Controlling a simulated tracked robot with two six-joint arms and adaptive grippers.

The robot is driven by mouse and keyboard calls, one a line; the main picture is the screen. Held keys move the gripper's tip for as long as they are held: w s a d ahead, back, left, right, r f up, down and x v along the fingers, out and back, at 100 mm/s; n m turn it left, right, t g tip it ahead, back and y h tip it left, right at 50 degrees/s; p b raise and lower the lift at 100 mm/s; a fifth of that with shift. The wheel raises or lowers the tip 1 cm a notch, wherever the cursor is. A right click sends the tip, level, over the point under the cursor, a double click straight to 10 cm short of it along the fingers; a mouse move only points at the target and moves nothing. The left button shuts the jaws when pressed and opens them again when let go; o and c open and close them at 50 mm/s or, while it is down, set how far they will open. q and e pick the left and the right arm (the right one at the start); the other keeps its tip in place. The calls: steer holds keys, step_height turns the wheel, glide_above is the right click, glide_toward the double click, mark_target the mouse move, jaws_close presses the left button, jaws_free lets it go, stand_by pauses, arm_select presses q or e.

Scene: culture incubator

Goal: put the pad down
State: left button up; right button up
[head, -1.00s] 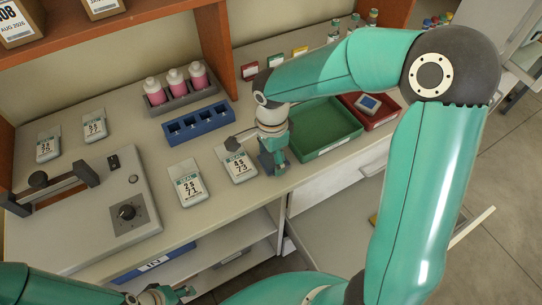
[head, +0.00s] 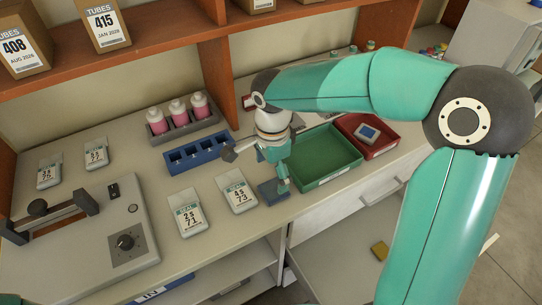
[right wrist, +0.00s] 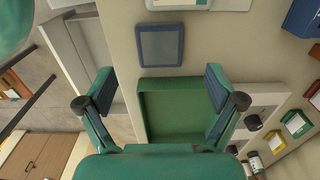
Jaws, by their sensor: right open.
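The flat blue pad (head: 271,192) lies on the counter, right of the pouch marked 73 and in front of the green tray. It also shows in the right wrist view (right wrist: 160,45) as a blue-rimmed square with a greyer face. My right gripper (head: 258,168) is above and beside the pad with its fingers spread. In the right wrist view my gripper (right wrist: 158,88) has nothing between its fingers, and the pad lies past the fingertips. One finger overlaps the pad's edge in the head view. My left gripper is out of view.
The green tray (head: 327,178) is close behind the pad, with a red tray (head: 392,143) holding a small device. Pouches (head: 187,217), a blue rack (head: 199,153), pink bottles in a grey rack and a grey instrument (head: 92,262) stand left. The counter's front edge is near.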

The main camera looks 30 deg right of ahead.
step_height(320, 180, up, 4)
steer(key=shift+r, duration=0.25)
steer(key=shift+o, duration=0.5)
steer(key=shift+r, duration=0.45)
step_height(320, 180, up, 3)
steer(key=a+n+g+h+b, duration=0.1)
steer(key=n+h, duration=0.3)
steer(key=n, duration=3)
steer(key=n+b, duration=0.2)
glide_above(271, 190)
steer(key=a, duration=0.2)
steer(key=shift+t+h, duration=0.3)
step_height(271, 190, down, 9)
steer(key=shift+a+f, duration=0.1)
steer(key=shift+a, duration=0.05)
steer(key=shift+a+x, duration=0.15)
steer(key=shift+x, duration=1.35)
steer(key=shift+a+x, duration=0.15)
steer(key=shift+x, duration=1.35)
steer(key=shift+f, duration=0.1)
steer(key=c, duration=1)
